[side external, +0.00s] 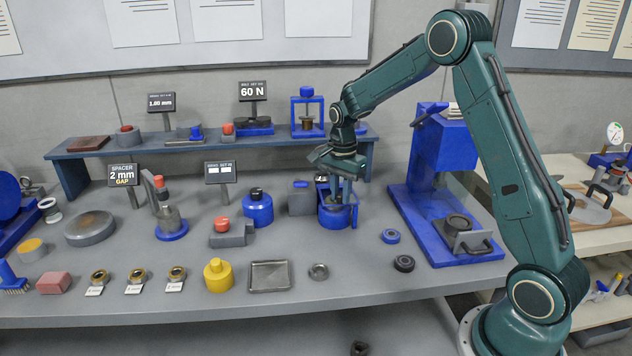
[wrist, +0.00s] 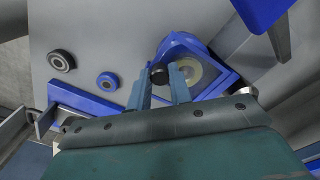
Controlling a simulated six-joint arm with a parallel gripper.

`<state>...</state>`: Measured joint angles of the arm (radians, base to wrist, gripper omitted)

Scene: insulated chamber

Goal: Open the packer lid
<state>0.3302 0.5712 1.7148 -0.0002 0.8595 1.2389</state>
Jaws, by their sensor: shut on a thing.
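The blue packer (side external: 335,217) stands on the bench in the side view, below my gripper (side external: 338,198). In the wrist view its blue rounded housing (wrist: 172,41) surrounds a pale ring or disc (wrist: 208,70). A dark round knob (wrist: 158,75), apparently on the packer lid, sits between the two fingers of my gripper (wrist: 159,82). My gripper points down and is shut on this knob. My fingers and wrist hide much of the lid, so I cannot tell whether it is lifted at all.
A grey block (side external: 301,203) and a blue weight (side external: 258,209) stand left of the packer. A blue press (side external: 442,150) stands to its right. A blue ring (side external: 390,236) and a black ring (side external: 404,263) lie between. The shelf (side external: 215,148) runs behind.

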